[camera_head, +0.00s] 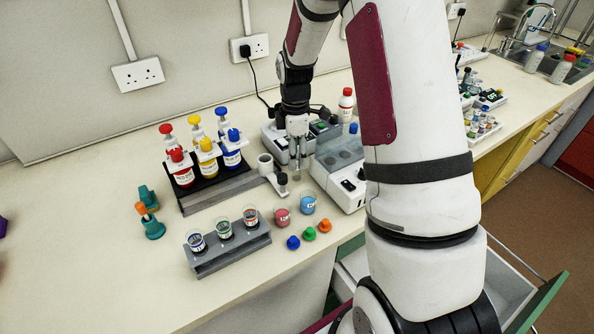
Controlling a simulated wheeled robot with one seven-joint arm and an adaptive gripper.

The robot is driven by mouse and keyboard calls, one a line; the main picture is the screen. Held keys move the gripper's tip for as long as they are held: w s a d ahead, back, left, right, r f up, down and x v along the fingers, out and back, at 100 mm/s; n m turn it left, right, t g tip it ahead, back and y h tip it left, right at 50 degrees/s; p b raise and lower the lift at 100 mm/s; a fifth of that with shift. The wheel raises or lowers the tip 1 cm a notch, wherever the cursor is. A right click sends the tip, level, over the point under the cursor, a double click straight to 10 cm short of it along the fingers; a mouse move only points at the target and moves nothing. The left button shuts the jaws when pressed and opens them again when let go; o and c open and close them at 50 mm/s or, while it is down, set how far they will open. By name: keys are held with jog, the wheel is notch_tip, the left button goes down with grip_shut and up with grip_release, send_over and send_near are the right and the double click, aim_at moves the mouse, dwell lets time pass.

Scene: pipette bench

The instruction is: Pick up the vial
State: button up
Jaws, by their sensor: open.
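My gripper (297,166) hangs pointing down over the bench, near the white device with round wells. Its fingers are open. A small clear object (296,178), perhaps a glass vial, shows just below the fingertips; I cannot tell whether the fingers are around it or touch it. Clear vials with coloured labels, blue (197,242), green (225,228) and red (251,217), stand in a grey rack (228,256) at the front. A pink-filled vial (282,217) and a blue-filled vial (308,204) stand to the right of the rack.
Red, yellow and blue-topped bottles (206,160) stand in a stepped rack left of my gripper. The white device (343,192) is close on its right. Coloured stoppers (309,233) lie near the front edge.

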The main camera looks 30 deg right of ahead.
aim_at(297, 171)
jog(key=shift+d+f+p, duration=0.1)
jog(key=shift+f+p, duration=0.25)
jog(key=shift+f, duration=1.8)
jog(key=c, duration=0.9)
jog(key=shift+c, duration=0.2)
